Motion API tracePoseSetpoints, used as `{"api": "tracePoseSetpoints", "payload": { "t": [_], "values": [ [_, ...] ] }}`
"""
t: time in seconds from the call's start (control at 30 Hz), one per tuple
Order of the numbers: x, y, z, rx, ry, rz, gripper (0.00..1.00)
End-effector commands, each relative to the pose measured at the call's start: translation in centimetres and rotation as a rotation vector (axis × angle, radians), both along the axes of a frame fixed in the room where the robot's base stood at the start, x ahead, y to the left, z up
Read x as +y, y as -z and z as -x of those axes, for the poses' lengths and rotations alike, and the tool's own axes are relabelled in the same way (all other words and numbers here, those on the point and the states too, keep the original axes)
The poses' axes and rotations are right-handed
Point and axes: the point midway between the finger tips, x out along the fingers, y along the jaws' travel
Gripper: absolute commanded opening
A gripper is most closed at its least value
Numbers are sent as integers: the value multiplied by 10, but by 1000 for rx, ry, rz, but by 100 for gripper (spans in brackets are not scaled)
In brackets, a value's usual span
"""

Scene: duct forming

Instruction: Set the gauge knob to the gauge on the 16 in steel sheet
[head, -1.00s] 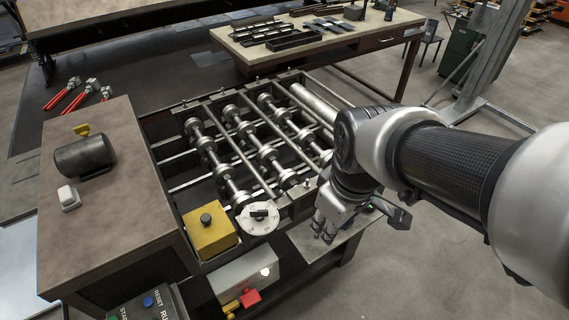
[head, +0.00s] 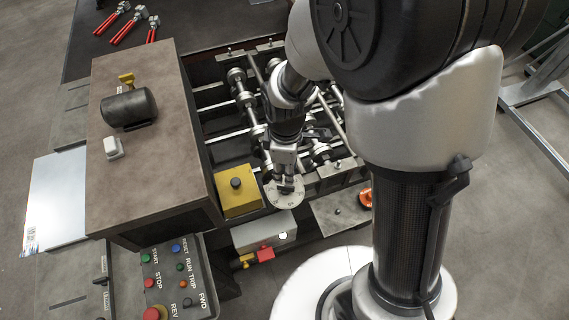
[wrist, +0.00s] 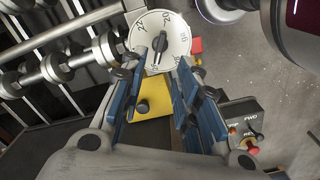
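The gauge dial (head: 284,198) is a white disc with black numbers on the front of the roll-forming machine. Its black knob (wrist: 160,42) shows in the wrist view, where the dial (wrist: 178,42) is at the top centre. The exact number it points at is hard to tell. My gripper (head: 284,182) is over the dial in the head view and covers part of it. In the wrist view my gripper (wrist: 160,70) is open, blue pads apart, with the knob beyond and between the tips. A bright steel sheet (head: 58,195) lies at the left; its label is too small to read.
A yellow box (head: 238,197) with a black button sits left of the dial. A control panel (head: 178,275) stands at the front. Machine rollers (head: 240,90) lie behind the dial. A brown cover (head: 150,165) carries a black motor (head: 128,108).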

Motion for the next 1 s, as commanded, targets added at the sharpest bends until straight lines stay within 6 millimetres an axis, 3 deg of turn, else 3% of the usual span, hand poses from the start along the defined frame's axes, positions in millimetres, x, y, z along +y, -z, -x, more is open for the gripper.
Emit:
{"api": "tracePoseSetpoints", "payload": {
  "t": [0.2,0.4,0.83,1.0],
  "values": [
    [0,49,1,5,1,2,29],
    [0,77,1,2,1,0,29],
    [0,87,0,-1,1,0,29],
    [0,87,0,0,1,0,19]
  ]
}}
